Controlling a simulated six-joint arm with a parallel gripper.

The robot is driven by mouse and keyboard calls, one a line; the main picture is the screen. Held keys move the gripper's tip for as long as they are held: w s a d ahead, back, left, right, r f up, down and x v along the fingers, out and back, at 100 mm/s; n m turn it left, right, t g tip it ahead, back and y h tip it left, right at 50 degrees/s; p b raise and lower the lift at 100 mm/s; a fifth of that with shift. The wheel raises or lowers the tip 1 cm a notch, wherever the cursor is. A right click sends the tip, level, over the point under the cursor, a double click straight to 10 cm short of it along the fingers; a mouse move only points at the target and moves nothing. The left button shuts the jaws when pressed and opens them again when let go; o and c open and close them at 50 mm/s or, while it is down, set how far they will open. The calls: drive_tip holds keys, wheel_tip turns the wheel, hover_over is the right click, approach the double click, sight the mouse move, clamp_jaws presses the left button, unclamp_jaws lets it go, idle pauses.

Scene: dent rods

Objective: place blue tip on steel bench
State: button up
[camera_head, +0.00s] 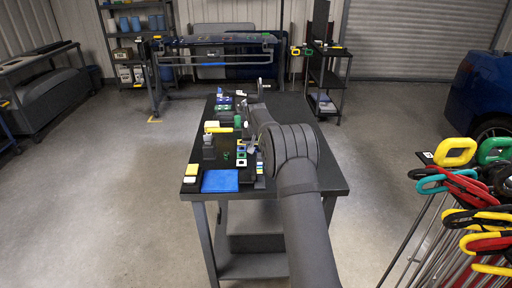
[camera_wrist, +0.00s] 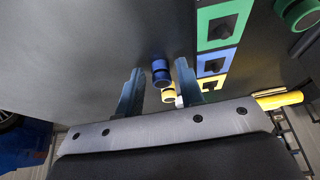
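The blue tip (camera_wrist: 161,73) is a small blue cylinder in the wrist view, on or just above a dark surface. My gripper (camera_wrist: 159,75) is open, with one finger on each side of the blue tip and a visible gap to each. In the head view my arm hides most of the gripper and I cannot make out the blue tip. A dark-topped bench (camera_head: 325,181) on grey legs stands in the middle of the head view, under my arm. Another metal bench (camera_head: 215,41) stands at the back; I cannot tell which is the steel bench.
Beside the right finger is a row of green (camera_wrist: 222,24), blue and yellow square-holed blocks. A green cylinder (camera_wrist: 300,14) is farther right. A blue mat (camera_head: 220,181) lies at the bench's near edge. Tool handles (camera_head: 470,190) crowd the right.

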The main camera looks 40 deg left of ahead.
drive_tip(key=shift+o, duration=0.2)
drive_tip(key=shift+r, duration=0.1)
drive_tip(key=shift+r, duration=0.3)
drive_tip(key=v, duration=1.1)
drive_tip(key=shift+d+r, duration=0.15)
drive_tip(key=shift+r, duration=0.05)
drive_tip(key=shift+s, duration=0.1)
drive_tip(key=x, duration=1.2)
drive_tip(key=shift+r, duration=1.7)
